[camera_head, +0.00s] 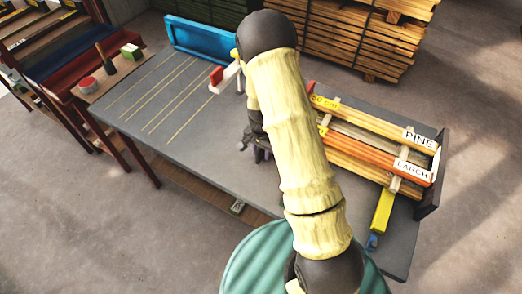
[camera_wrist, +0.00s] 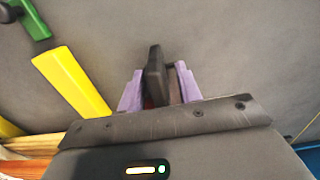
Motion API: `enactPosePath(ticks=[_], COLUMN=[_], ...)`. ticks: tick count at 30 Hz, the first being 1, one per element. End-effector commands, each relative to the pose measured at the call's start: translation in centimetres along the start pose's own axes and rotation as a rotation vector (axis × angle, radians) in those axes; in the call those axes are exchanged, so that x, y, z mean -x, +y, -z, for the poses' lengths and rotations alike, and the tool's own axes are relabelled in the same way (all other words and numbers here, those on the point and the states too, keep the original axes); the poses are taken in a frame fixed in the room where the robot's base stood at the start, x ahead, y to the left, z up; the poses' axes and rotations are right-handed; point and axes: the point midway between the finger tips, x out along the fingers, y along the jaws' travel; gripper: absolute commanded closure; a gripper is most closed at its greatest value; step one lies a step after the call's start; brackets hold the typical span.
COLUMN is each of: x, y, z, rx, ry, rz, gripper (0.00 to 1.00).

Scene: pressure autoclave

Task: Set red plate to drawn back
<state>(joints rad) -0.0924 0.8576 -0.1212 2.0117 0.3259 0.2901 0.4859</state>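A small red piece (camera_head: 217,76) sits at the end of a white bar (camera_head: 228,75) near the blue panel at the table's far edge; I cannot tell if it is the red plate. My gripper (camera_head: 257,148) is low over the grey table (camera_head: 150,95), mostly hidden behind my arm. In the wrist view, my gripper's purple fingers (camera_wrist: 160,88) stand apart on either side of an upright dark piece (camera_wrist: 154,72). A little dark red shows at its base. Whether the fingers press on it is unclear.
A rack of boards labelled PINE (camera_head: 419,140) and LARCH (camera_head: 412,171) stands at the table's right, with a yellow bar (camera_head: 383,212) beside it. The blue panel (camera_head: 205,40) edges the far side.

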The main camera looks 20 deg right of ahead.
Motion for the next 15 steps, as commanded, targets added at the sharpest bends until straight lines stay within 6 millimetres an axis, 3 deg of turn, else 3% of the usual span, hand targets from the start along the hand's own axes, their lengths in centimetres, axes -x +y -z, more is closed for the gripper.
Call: enactPosePath(ticks=[3,8,15], x=[0.02,0.03,0.05], y=[-0.01,-0.01,-0.11], z=[-0.01,-0.01,-0.01], rx=[0.000,0.001,0.001], ry=[0.000,0.000,0.000], rz=[0.000,0.000,0.000], gripper=[0.69,1.00,1.00])
